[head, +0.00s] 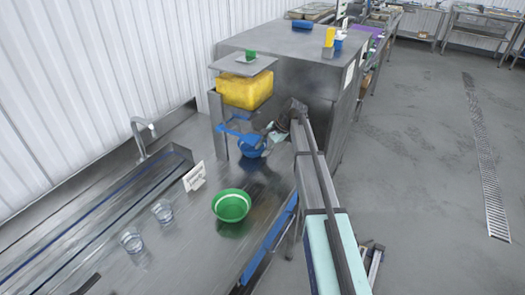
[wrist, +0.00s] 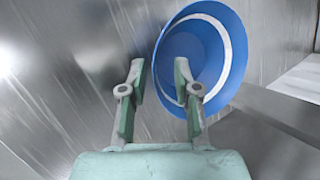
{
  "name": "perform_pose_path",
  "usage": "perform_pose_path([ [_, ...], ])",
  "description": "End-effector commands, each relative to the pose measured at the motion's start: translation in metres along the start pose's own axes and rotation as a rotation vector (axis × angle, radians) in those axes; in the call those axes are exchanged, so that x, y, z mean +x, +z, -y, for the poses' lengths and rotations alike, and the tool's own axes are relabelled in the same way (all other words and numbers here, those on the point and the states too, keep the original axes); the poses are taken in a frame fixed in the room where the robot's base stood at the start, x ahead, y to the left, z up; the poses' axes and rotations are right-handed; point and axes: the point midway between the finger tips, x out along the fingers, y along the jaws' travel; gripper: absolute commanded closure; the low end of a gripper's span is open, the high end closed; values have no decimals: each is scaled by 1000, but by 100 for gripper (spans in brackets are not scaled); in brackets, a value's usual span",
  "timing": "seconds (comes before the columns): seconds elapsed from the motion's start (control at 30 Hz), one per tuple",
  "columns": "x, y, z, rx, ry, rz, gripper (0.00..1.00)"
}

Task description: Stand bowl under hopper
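The hopper (head: 245,91) is a yellow box held on a metal stand at the back of the counter, with a blue bracket (head: 232,130) below it. A blue bowl (head: 250,150) is beneath the hopper, partly hidden by the bracket and my gripper (head: 268,139). In the wrist view, the blue bowl (wrist: 232,60) shows its inside and a white ring. My gripper (wrist: 159,66) has its fingers apart at the bowl's left rim. The right finger overlaps the bowl and the left finger is outside it. I cannot tell whether either finger touches it.
A green bowl (head: 231,206) stands on the counter (head: 195,240) in front of the hopper. Two clear glasses (head: 162,211) (head: 131,240) and a white sign card (head: 194,177) are to its left. A sink with a tap (head: 142,135) is at the left. A large metal cabinet (head: 285,50) is behind.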

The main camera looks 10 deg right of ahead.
Motion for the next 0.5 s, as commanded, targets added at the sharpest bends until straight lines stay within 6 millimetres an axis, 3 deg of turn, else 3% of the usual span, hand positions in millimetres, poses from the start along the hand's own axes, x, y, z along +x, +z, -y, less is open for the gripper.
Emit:
perform_pose_path([
  [0.5, -90, -2, 0, 0, -1, -2, 69],
])
